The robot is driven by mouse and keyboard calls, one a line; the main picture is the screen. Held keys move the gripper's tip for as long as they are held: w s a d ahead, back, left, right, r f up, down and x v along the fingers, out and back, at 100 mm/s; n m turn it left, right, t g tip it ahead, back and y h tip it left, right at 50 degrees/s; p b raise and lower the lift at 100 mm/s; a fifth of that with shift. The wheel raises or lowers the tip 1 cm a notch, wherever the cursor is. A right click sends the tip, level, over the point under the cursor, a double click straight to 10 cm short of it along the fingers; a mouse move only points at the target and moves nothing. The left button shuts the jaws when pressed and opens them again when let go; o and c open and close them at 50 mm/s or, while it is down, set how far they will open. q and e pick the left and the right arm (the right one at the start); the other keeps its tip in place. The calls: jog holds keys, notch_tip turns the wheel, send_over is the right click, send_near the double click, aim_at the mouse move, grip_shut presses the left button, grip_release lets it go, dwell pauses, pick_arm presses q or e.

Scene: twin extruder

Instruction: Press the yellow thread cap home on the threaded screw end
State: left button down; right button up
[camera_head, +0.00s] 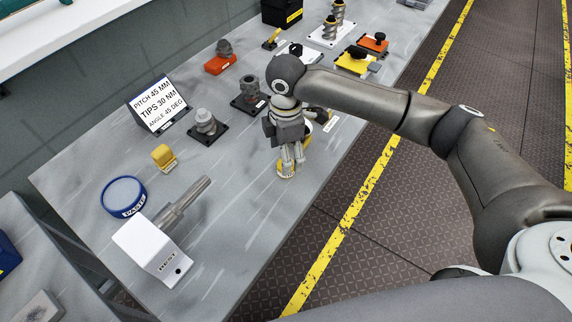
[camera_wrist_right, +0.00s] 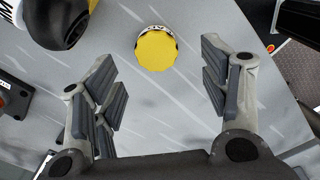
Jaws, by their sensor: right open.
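The yellow thread cap (camera_head: 286,172) stands on the grey bench near its front edge, directly below my right gripper (camera_head: 291,158). In the right wrist view the round yellow cap (camera_wrist_right: 156,51) shows between and beyond the spread fingers (camera_wrist_right: 158,62), with a white lettered band on its side. The gripper is open and empty, pointing down, with no visible contact with the cap. A grey shaft (camera_head: 183,204) lies in a white block marked REST (camera_head: 150,250) to the left, its bare end pointing up and right. Threads are too small to make out. My left gripper is not in view.
A blue paste tin (camera_head: 123,196) and a small yellow piece (camera_head: 164,157) stand near the shaft. Grey fittings on dark bases (camera_head: 206,125) and a sign (camera_head: 158,103) stand behind. The bench between shaft and cap is clear.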

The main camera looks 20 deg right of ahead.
jog(key=shift+w+a+f+p, duration=0.1)
jog(key=shift+f+p, duration=0.15)
jog(key=shift+f, duration=0.95)
jog(key=shift+w+f+p, duration=0.1)
jog(key=shift+f+p, duration=0.1)
jog(key=shift+f, duration=0.95)
jog(key=c, duration=1)
